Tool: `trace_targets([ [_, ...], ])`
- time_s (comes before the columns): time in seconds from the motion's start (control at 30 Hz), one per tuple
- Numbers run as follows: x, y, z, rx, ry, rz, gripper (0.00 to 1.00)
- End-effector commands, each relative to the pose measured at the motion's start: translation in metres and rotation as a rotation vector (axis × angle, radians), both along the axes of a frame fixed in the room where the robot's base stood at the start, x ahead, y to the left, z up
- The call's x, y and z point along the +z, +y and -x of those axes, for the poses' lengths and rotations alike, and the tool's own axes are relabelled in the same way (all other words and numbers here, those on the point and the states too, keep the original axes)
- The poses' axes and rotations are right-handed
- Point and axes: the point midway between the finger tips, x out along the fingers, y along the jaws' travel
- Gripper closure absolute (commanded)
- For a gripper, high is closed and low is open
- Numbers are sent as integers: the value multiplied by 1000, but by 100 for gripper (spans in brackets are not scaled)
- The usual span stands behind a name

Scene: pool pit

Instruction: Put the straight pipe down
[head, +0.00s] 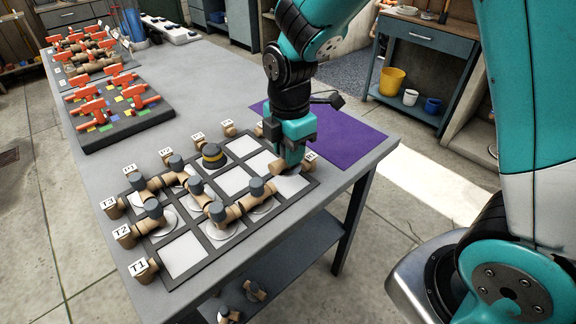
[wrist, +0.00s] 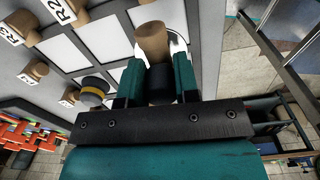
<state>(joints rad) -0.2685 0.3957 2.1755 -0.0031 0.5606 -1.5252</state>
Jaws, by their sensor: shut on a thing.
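My gripper (head: 290,158) is shut on the straight pipe, low over the right side of the pipe board (head: 190,281). The straight pipe is a tan cylinder with a dark grey part; it shows between both fingers in the wrist view (wrist: 153,42), while the head view shows only a tan bit (head: 278,166). A pale cell (head: 291,186) lies beside and under it. I cannot tell whether the pipe touches the board. A run of tan pipes with grey joints (head: 217,211) lies on the board to the left.
A black piece with a yellow band (head: 213,156) stands on the board behind the run. Labelled tan stubs (head: 124,236) line the board's edges. A purple mat (head: 340,140) lies to the right. A dark tray with orange-red valves (head: 110,103) sits further back left.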

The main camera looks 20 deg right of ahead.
Motion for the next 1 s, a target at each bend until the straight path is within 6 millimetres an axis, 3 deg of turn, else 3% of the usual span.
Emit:
trace_targets([
  [0.33, -43, -1, 1, -2, 3, 1, 100],
  [0.73, -49, -1, 0, -2, 0, 0, 100],
  [0.77, -48, -1, 0, -2, 0, 0, 66],
  [0.83, -48, -1, 0, -2, 0, 0, 50],
  [0.87, -48, -1, 0, -2, 0, 0, 45],
  [1.0, -48, -1, 0, -2, 0, 0, 45],
])
